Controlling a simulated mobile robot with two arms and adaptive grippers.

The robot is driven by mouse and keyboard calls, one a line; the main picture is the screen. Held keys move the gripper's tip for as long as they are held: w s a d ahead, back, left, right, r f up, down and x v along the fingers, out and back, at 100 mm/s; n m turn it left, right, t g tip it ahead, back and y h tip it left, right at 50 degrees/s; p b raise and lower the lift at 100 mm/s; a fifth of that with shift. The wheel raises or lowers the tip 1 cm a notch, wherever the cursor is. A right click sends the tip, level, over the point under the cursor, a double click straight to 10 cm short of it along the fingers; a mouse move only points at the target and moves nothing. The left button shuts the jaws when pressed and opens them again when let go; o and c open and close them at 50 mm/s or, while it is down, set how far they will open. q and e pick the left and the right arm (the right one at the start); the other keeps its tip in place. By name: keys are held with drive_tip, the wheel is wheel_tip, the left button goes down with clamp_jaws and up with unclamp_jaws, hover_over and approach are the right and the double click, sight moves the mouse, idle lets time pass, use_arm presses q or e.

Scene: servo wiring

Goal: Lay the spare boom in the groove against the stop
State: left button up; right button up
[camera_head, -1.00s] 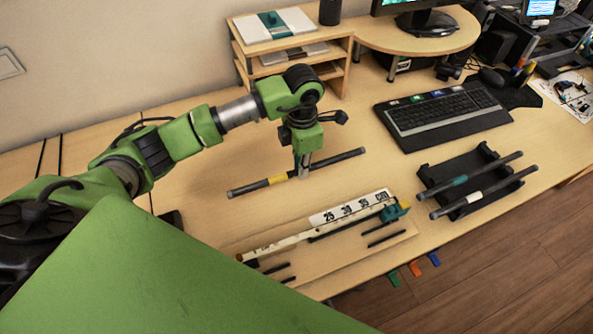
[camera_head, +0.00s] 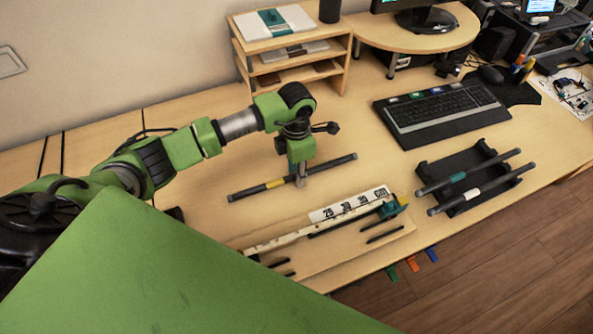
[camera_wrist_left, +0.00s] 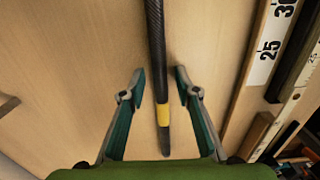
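A black boom with a yellow band (camera_head: 275,184) lies slanting on the bare table behind the ruler board. My left gripper (camera_head: 300,180) is above it, pointing down. In the left wrist view the gripper (camera_wrist_left: 160,85) is open, with its teal fingers apart on either side of the boom (camera_wrist_left: 156,45). The wooden board (camera_head: 350,252) in front carries a white scale (camera_head: 348,206) with large numbers, a dark slot along it and a teal block (camera_head: 391,209) at its right end. My right gripper is not in view.
A black rack (camera_head: 455,165) at the right holds two booms, one with a teal band (camera_head: 457,177), one with a white band (camera_head: 473,195). A keyboard (camera_head: 440,112) lies behind it. A wooden shelf (camera_head: 292,60) stands at the back. Table around the yellow-banded boom is clear.

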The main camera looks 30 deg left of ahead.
use_arm(q)
drive_tip(key=shift+r, duration=0.1)
drive_tip(key=shift+r, duration=0.2)
wheel_tip(320, 180, up, 12)
drive_tip(key=b, duration=0.2)
drive_tip(key=shift+f, duration=0.15)
idle(0.5)
